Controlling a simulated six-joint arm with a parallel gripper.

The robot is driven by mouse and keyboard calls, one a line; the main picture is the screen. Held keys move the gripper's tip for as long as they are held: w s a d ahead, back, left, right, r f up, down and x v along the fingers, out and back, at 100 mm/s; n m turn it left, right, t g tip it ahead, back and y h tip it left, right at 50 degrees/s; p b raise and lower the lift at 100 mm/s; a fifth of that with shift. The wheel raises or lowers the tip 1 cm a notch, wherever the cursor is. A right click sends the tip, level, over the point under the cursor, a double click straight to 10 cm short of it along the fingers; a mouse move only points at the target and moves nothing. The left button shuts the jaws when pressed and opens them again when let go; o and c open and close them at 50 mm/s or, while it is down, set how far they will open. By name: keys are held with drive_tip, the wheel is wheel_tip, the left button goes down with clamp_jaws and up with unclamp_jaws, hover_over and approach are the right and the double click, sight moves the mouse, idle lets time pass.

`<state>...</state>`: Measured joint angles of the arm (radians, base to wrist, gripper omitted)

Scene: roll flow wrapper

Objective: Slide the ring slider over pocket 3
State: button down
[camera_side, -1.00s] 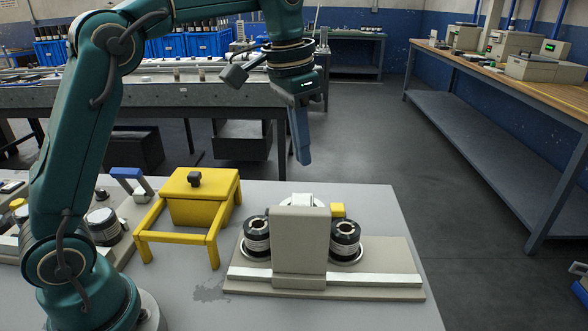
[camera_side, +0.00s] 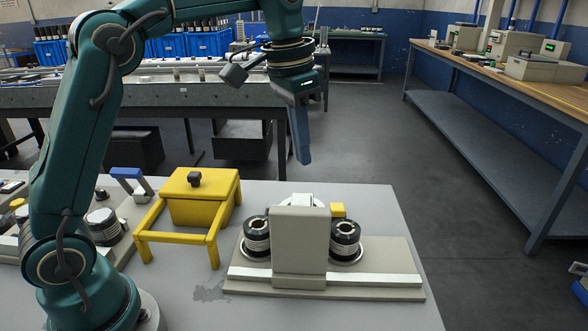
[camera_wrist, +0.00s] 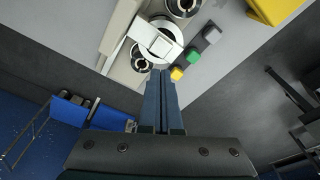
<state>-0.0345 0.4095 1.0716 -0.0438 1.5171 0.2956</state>
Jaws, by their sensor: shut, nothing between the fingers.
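My gripper (camera_side: 303,160) is shut and empty, pointing down in the air above and behind the beige wrapper unit (camera_side: 375,262). In the wrist view the closed fingers (camera_wrist: 161,73) end just below a white round part (camera_wrist: 165,45) on that unit, with no visible contact. A white piece shows behind the tall beige block (camera_side: 300,235) in the side view. I cannot tell which part is the ring slider, and numbered pockets cannot be made out; the block hides much of the round part from the side.
Black rolls stand left (camera_side: 257,236) and right (camera_side: 345,239) of the block. A yellow lidded box (camera_side: 200,200) with a yellow frame stands to the left. Green (camera_wrist: 193,55), grey (camera_wrist: 211,34) and yellow (camera_wrist: 176,73) buttons line the unit's edge. The table's right front is clear.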

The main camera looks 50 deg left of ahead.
sight(300, 210)
drive_tip(key=c, duration=0.8)
unclamp_jaws()
drive_tip(key=shift+s+f, duration=0.1)
drive_tip(key=shift+o, duration=0.6)
drive_tip(key=s+d+m, duration=0.1)
drive_tip(key=m, duration=0.1)
drive_tip(key=s+d+f+m+g, duration=0.1)
drive_tip(key=s+d+m, duration=0.3)
drive_tip(key=shift+f+g, duration=0.3)
drive_tip(key=shift+g, duration=0.1)
drive_tip(key=shift+d+f, duration=0.15)
drive_tip(key=shift+d, duration=0.05)
drive_tip(key=shift+f, duration=2.4)
clamp_jaws()
